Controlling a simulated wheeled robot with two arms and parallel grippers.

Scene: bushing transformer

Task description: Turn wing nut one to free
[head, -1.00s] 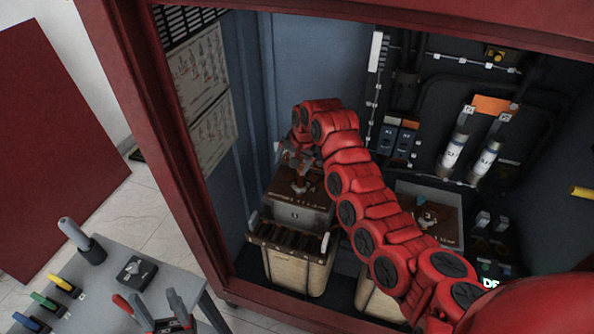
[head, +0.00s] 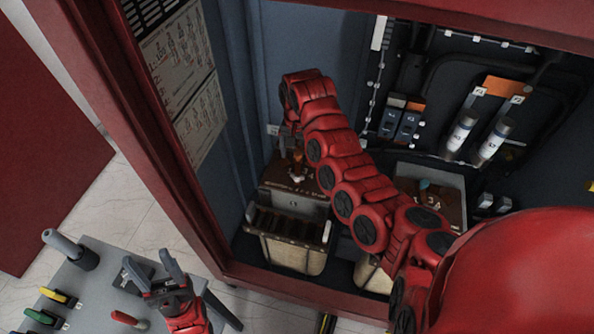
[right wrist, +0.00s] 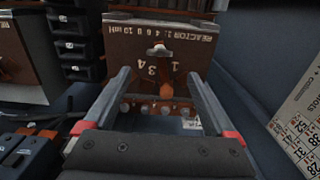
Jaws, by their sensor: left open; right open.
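In the right wrist view a copper-coloured post with a pale wing-like end (right wrist: 160,52) stands on the brown reactor panel (right wrist: 190,62), which is marked with several numbers. I cannot tell for sure which part is wing nut one. My right gripper (right wrist: 160,76) is open, with one finger on each side of the post and no clear contact. In the head view my right gripper (head: 287,141) is partly hidden by its own arm, beside the same post (head: 298,163). My left gripper (head: 165,270) is open and empty by the grey table.
The cabinet's red frame (head: 195,210) stands between my two grippers. A second reactor box (head: 440,200) stands right of my right arm. The grey table (head: 95,290) holds a dark-based handle (head: 70,250), coloured plugs and a red-handled tool (head: 128,319). Dark terminal blocks (right wrist: 78,45) flank the reactor.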

